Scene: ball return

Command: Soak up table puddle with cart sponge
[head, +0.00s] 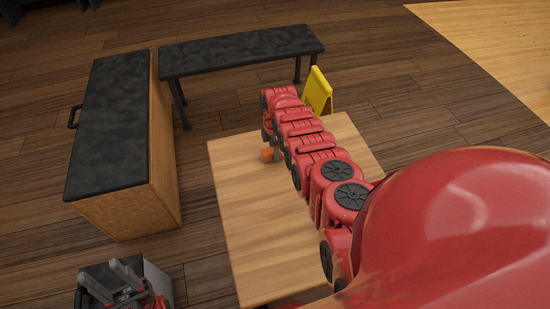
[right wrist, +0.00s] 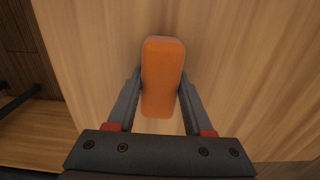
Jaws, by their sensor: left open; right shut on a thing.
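The orange sponge (head: 266,154) is at the table's surface, or just above it; I cannot tell which. It also shows in the right wrist view (right wrist: 162,70), upright in the picture between the two fingers. My right gripper (head: 275,153) is shut on the sponge. The right wrist view shows the same gripper (right wrist: 161,88) with a finger on each side of it. The light wooden table (head: 245,215) lies under my right arm. I see no clear puddle on it; my arm hides part of the top. My left gripper (head: 124,284) is open at the lower left, apart from the table.
A yellow sign (head: 318,92) stands behind the table. A dark bench (head: 240,50) is at the back. A wooden cabinet with a black top (head: 110,120) stands to the left. A grey box-like thing (head: 157,283) shows by my left gripper. Wooden floor lies between.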

